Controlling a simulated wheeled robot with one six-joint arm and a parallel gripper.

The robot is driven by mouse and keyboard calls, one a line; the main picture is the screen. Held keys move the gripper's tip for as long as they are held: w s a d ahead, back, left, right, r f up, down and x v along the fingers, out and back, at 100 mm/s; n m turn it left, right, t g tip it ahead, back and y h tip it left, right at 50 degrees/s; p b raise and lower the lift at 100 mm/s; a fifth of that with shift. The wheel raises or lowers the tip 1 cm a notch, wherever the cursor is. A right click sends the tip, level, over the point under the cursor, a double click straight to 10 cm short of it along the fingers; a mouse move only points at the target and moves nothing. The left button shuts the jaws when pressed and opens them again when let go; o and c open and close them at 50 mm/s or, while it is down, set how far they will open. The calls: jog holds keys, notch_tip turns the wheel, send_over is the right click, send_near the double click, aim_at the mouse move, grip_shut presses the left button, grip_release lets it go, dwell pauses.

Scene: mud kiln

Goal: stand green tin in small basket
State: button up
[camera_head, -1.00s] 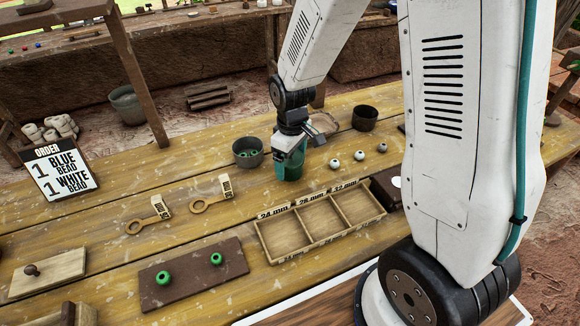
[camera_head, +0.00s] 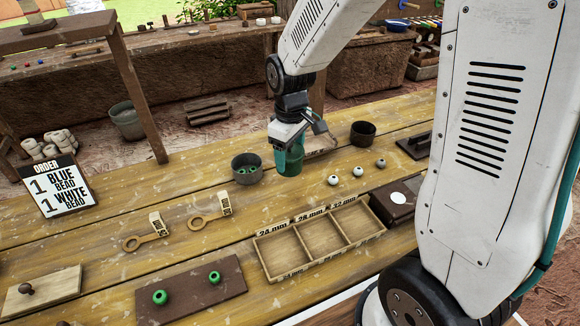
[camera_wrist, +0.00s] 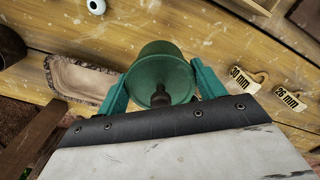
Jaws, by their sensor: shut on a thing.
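The green tin (camera_head: 291,162) is upright between the fingers of my gripper (camera_head: 288,140). In the wrist view the green tin (camera_wrist: 163,62) sits between the two teal fingers (camera_wrist: 160,90), with a dark knob-like part over its near end. A shallow brown rectangular tray-like thing with a rough rim, perhaps the small basket (camera_wrist: 85,68), lies left of the tin in the wrist view. In the head view it (camera_head: 322,143) is mostly hidden behind my gripper. The tin appears held above the table, though its exact height is unclear.
A grey bowl with green beads (camera_head: 247,175) stands close left of the tin. A dark cup (camera_head: 362,134) is to the right, with three pale beads (camera_head: 358,171) nearer. A three-part wooden tray (camera_head: 318,240) lies in front. Two ring gauges (camera_head: 208,219) lie left.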

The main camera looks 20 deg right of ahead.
aim_at(303, 149)
jog(key=d, duration=0.1)
jog(key=d+r+m, duration=0.1)
jog(key=d, duration=0.1)
jog(key=shift+s+r, duration=0.2)
jog(key=s+d+f+m, duration=0.3)
jog(key=d+f, duration=0.1)
jog(key=d, duration=0.3)
jog(key=shift+m, duration=0.3)
jog(key=w, duration=0.5)
jog(key=w+d, duration=0.1)
jog(key=w, duration=0.5)
jog(key=w+d+f, duration=0.1)
jog(key=w, duration=0.4)
jog(key=shift+w+d+f, duration=0.1)
jog(key=shift+w, duration=0.1)
jog(key=shift+s+f, duration=0.1)
jog(key=shift+f, duration=1.55)
jog(key=shift+f, duration=0.15)
jog(key=o, duration=1)
jog(key=shift+o, duration=0.3)
